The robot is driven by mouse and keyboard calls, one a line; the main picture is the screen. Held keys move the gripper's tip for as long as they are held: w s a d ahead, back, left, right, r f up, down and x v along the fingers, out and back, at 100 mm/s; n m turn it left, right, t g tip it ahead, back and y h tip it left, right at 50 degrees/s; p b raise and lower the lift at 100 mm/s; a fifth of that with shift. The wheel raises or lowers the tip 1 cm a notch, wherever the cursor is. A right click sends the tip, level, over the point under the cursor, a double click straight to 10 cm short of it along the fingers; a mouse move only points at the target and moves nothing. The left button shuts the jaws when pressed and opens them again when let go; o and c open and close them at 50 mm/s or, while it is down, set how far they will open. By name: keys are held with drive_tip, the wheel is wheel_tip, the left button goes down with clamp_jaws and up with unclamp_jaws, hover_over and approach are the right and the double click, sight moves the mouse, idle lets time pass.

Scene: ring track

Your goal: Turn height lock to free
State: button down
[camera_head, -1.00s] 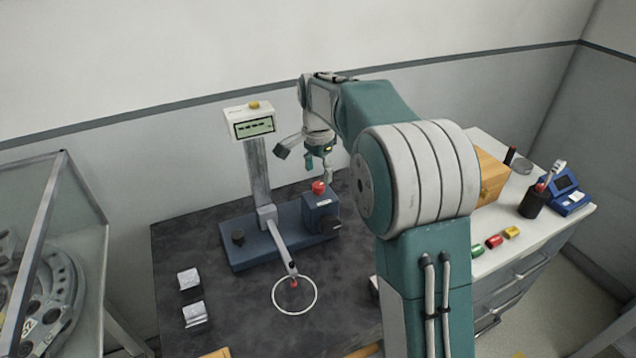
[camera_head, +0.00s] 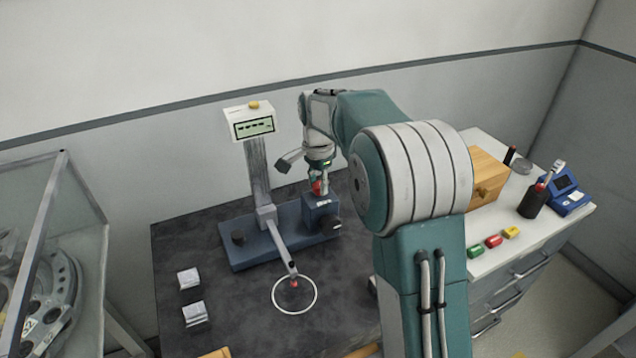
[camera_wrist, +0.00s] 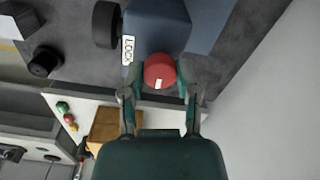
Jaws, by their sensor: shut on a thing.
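The height gauge stands on a blue base (camera_head: 248,250) with a grey column and a small display (camera_head: 252,124) on top. A blue block (camera_head: 320,210) sits at the right end of the base and carries a red knob (camera_head: 317,187). In the wrist view the red knob (camera_wrist: 159,71) has a small white mark, and a label (camera_wrist: 128,50) reading "LOCK" lies beside it on the block. My gripper (camera_head: 321,182) is above the block, its two fingers (camera_wrist: 160,80) closed on either side of the knob. A black side knob (camera_wrist: 106,24) is on the block.
A white ring (camera_head: 294,311) marks the dark table under the gauge's red-tipped arm (camera_head: 282,250). Two small metal blocks (camera_head: 189,279) lie at left. A white cabinet at right holds a wooden box (camera_head: 487,180), coloured pieces (camera_head: 493,241) and a black cup (camera_head: 533,202).

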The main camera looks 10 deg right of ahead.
drive_tip(key=shift+n, duration=0.4)
drive_tip(key=n, duration=0.3)
drive_tip(key=shift+n, duration=0.4)
drive_tip(key=n, duration=0.4)
drive_tip(key=shift+f+n, duration=0.1)
drive_tip(key=shift+n, duration=0.2)
drive_tip(key=n, duration=0.4)
drive_tip(key=shift+n, duration=2.4)
drive_tip(key=shift+c, duration=1.7)
unclamp_jaws()
drive_tip(key=shift+w, duration=0.1)
